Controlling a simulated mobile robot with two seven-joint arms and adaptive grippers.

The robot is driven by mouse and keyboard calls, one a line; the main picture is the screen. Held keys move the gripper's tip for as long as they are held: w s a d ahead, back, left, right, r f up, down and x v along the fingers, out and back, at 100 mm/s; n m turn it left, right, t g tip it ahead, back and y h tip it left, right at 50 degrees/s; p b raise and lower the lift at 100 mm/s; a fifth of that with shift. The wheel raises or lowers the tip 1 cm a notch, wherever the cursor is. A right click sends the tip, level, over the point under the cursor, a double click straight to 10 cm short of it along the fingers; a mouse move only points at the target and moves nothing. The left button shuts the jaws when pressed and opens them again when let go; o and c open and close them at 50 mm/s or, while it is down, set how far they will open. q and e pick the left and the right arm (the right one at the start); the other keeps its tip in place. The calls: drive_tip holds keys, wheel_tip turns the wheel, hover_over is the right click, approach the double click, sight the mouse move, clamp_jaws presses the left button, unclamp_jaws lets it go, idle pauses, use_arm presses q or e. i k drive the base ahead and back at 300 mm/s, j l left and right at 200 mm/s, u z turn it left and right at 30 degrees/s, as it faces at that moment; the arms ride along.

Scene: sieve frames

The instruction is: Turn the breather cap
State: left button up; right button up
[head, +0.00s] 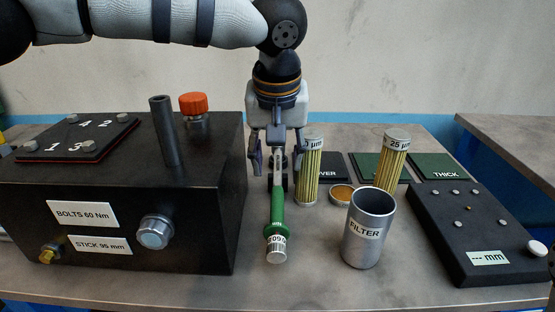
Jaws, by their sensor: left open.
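The orange breather cap (194,103) sits on a metal neck on top of the black gearbox-like housing (195,235), near its back right corner. My left gripper (277,160) points down to the right of the housing, apart from the cap. Its fingers are spread, and a green-handled tool (278,212) lies on the table with its far end between or behind them. I cannot tell whether the fingers touch the tool. My right gripper is not in view.
A dark upright tube (163,131) stands on the housing left of the cap. Right of the gripper are yellow pleated filters (310,178), a metal FILTER cup (368,231), dark mats (439,167) and a black gauge block (480,232). Bare table lies in front.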

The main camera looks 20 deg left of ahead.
sight(193, 105)
drive_tip(key=k+l, duration=0.2)
drive_tip(key=k, duration=0.3)
drive_tip(key=k+l, duration=0.2)
drive_tip(key=k, duration=0.25)
